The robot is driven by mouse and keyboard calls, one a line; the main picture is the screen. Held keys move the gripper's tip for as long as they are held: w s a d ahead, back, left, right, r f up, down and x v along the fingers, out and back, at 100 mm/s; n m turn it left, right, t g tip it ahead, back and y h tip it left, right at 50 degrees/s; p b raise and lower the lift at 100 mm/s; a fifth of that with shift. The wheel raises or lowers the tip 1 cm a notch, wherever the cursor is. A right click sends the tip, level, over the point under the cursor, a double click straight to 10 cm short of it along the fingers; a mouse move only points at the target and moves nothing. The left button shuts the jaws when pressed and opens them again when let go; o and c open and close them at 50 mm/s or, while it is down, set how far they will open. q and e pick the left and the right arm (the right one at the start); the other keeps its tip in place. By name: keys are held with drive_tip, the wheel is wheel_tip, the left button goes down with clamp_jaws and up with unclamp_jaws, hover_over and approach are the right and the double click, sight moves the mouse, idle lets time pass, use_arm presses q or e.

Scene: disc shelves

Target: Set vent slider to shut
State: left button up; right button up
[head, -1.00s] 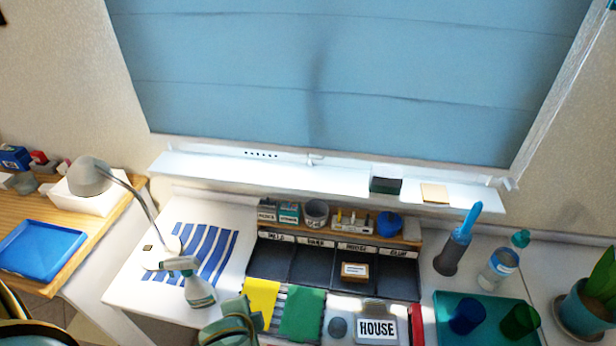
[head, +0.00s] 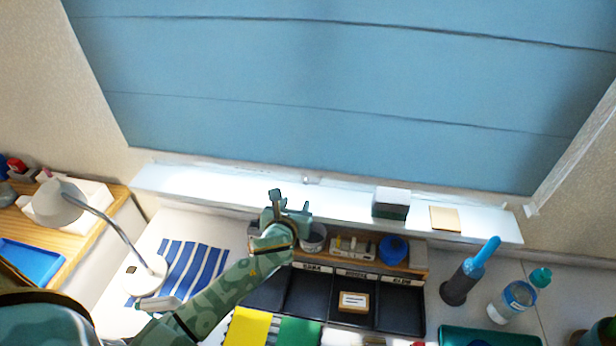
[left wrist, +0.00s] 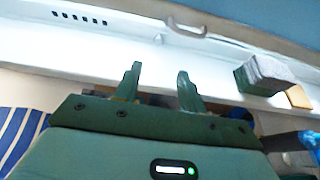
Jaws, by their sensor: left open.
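The vent shows in the left wrist view as a row of dark slots (left wrist: 80,18) in the white window frame. Right of the slots is a small pale knob (left wrist: 158,38), and a curved white handle (left wrist: 185,26) stands just beyond it. I cannot tell for sure which piece is the vent slider. The handle also shows in the head view (head: 312,181), below the blue blind. My left gripper (head: 290,203) is open and empty, fingers pointing at the frame; in the left wrist view its fingertips (left wrist: 159,72) are short of the knob, apart from it. My right gripper is out of view.
On the white sill (head: 345,200) stand a dark green and grey block (head: 391,203) and a tan pad (head: 445,218), right of my left gripper. Below it is a wooden organizer with a grey cup (head: 313,239) and a blue round item (head: 393,249). A lamp (head: 60,203) stands left.

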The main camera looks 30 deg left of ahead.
sight(304, 192)
use_arm(q)
drive_tip(key=b+x, duration=0.2)
drive_tip(key=x, duration=0.3)
drive_tip(key=b+x, duration=0.2)
drive_tip(key=x, duration=0.4)
drive_tip(key=shift+w+a+f, duration=0.15)
drive_tip(key=shift+a+f, duration=0.1)
drive_tip(key=shift+f, duration=0.1)
drive_tip(key=shift+b+x, duration=0.7)
drive_tip(key=shift+x, duration=0.3)
drive_tip(key=shift+w+a, duration=0.1)
drive_tip(key=shift+w, duration=0.45)
drive_tip(key=shift+a, duration=0.1)
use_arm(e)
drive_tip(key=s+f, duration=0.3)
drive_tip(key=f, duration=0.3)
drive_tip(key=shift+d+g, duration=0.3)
